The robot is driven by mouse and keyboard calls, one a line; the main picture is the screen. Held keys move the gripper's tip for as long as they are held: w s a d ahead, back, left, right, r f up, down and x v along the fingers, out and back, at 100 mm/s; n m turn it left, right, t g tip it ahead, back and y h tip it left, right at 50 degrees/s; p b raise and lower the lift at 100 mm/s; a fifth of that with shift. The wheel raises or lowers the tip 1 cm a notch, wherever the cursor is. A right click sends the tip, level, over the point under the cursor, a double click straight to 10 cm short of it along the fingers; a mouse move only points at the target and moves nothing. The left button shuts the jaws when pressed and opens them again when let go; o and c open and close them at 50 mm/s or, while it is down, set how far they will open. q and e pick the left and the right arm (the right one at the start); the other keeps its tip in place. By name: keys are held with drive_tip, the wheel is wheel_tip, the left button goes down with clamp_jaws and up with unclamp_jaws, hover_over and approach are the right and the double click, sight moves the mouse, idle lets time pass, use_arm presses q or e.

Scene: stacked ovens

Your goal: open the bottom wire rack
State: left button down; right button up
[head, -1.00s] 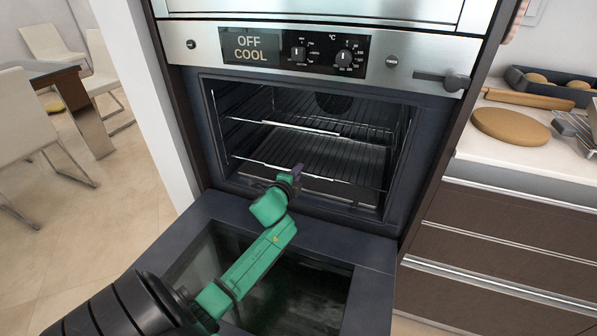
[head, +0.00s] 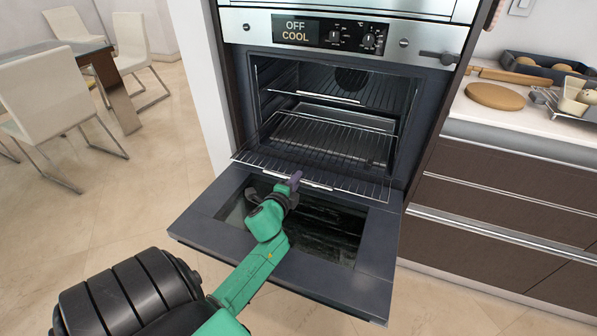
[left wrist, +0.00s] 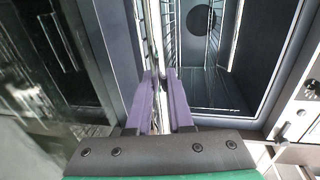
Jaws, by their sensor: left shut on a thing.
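The bottom wire rack (head: 330,157) is slid partway out of the oven, over the lowered oven door (head: 228,195). My left gripper (head: 294,180) is shut on the front edge of the rack. In the left wrist view, the purple fingers of my left gripper (left wrist: 161,90) close around the rack's front bar, with the oven cavity behind. An upper rack (head: 328,97) sits inside the cavity. My right gripper is not in view.
The open oven door lies flat in front of the cavity, under the rack. A counter (head: 480,118) with a round board (head: 495,96) and a dark tray stands at the right, above brown drawers (head: 480,185). Chairs and a table are at the left. The floor between is free.

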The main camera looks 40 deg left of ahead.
use_arm(q)
drive_tip(key=shift+s+d, duration=0.3)
drive_tip(key=shift+s, duration=0.4)
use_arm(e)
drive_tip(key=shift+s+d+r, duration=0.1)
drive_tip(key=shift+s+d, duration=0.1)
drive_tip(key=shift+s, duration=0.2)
use_arm(q)
drive_tip(key=c, duration=0.8)
unclamp_jaws()
drive_tip(key=v, duration=1.4)
drive_tip(key=shift+s+p, duration=0.25)
drive_tip(key=shift+p, duration=0.2)
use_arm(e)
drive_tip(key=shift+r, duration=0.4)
